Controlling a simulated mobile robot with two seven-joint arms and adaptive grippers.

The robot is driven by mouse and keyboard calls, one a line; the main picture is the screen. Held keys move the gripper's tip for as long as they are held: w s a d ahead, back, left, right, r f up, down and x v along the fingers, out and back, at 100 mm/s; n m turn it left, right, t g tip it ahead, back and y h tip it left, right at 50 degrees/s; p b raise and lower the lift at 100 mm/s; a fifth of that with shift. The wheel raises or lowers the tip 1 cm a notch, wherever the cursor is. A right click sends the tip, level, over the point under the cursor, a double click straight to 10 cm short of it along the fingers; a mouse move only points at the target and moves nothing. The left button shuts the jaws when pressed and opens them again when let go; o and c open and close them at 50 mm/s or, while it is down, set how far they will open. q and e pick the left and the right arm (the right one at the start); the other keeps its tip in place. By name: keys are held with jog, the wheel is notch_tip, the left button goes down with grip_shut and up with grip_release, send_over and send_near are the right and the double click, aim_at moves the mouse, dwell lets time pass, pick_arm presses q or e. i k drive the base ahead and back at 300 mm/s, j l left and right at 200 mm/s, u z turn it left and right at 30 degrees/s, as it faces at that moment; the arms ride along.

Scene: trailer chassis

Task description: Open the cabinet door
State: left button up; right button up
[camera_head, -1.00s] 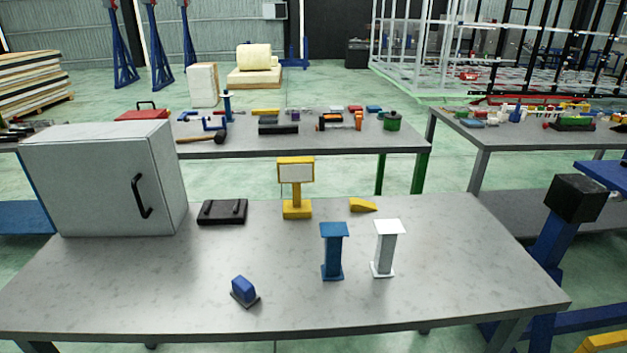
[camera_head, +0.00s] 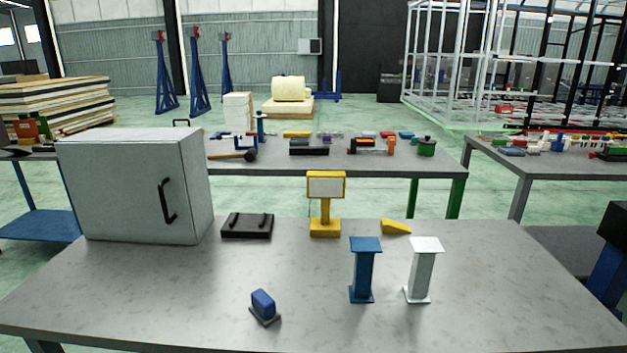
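The cabinet (camera_head: 125,187) is a light grey box at the left rear of the near table. A black bar handle (camera_head: 166,201) stands upright on the door. Neither of my grippers is in view, so I cannot see where they are relative to the handle.
The near grey table (camera_head: 200,290) holds a black case (camera_head: 247,225), a yellow stand (camera_head: 326,205), a yellow wedge (camera_head: 396,227), a blue column (camera_head: 363,270), a white column (camera_head: 422,270) and a small blue block (camera_head: 264,305). The tabletop before the cabinet is clear.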

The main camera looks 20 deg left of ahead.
aim_at(119, 191)
jog(key=u, duration=1.55)
